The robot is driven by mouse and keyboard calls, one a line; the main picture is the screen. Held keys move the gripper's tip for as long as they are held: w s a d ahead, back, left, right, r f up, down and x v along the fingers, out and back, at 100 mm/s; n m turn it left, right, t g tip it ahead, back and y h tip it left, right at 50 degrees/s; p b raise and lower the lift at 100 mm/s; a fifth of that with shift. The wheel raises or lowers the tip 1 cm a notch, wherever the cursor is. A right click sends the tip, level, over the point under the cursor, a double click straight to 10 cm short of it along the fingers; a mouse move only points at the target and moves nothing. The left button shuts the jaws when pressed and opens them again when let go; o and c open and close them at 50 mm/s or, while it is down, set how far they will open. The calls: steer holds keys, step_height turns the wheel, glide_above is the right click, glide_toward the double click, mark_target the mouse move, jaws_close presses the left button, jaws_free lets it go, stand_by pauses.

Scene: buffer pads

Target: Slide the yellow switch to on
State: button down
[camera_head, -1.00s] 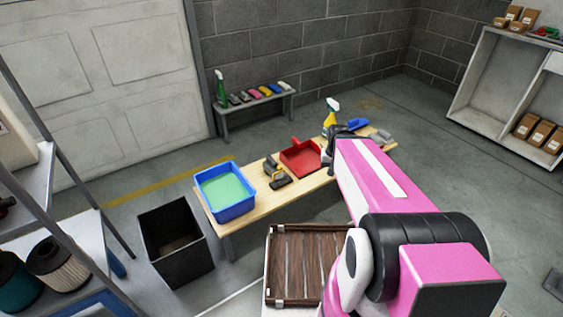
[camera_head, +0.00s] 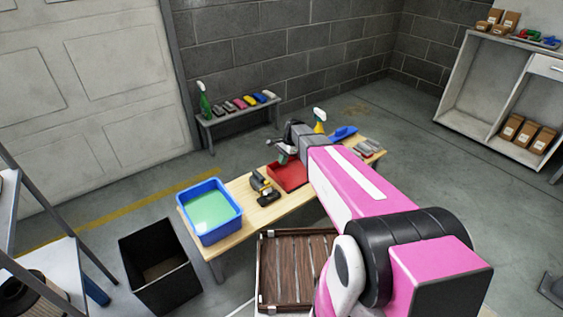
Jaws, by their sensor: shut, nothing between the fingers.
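A small yellow-and-black tool (camera_head: 259,182) lies on the wooden bench (camera_head: 240,187), between the blue basin and the red dustpan. Any yellow switch on it is too small to make out, so its position cannot be told. A dark block (camera_head: 268,196) lies just in front of the tool. My gripper (camera_head: 283,153) is at the end of the pink arm, over the red dustpan (camera_head: 290,176), to the right of and beyond the tool. It is shut and empty, apart from the tool. It hides part of the dustpan.
A blue basin (camera_head: 236,226) with green liquid stands at the bench's left end. A spray bottle (camera_head: 319,121), a blue scoop (camera_head: 343,133) and grey pads (camera_head: 369,147) are at the right. A black bin (camera_head: 152,287) and a slatted brown tray (camera_head: 262,272) are nearer.

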mark_target(266, 182)
steer(key=s+a+f, duration=0.3)
steer(key=a+f, duration=0.2)
steer(key=f, duration=0.1)
steer(key=shift+s+a+f, duration=0.25)
steer(key=shift+s+f, duration=0.1)
steer(key=shift+s, duration=0.05)
steer(key=shift+s+a, duration=0.45)
steer(key=shift+a, duration=0.2)
steer(key=shift+s+a, duration=0.4)
steer(key=shift+a, duration=0.2)
steer(key=shift+r, duration=0.15)
steer(key=v, duration=1.1)
steer(key=s+d+r+n+t+h, duration=0.1)
steer(key=s+d+r+n, duration=0.2)
steer(key=s+d, duration=0.6)
steer(key=s+d+r+n+t+h, duration=0.1)
steer(key=s+d+r+n+h, duration=0.1)
steer(key=s+d+n, duration=0.6)
steer(key=shift+s+d+r+h, duration=0.3)
steer(key=shift+s+d+r, duration=0.2)
steer(key=shift+s+d, duration=0.35)
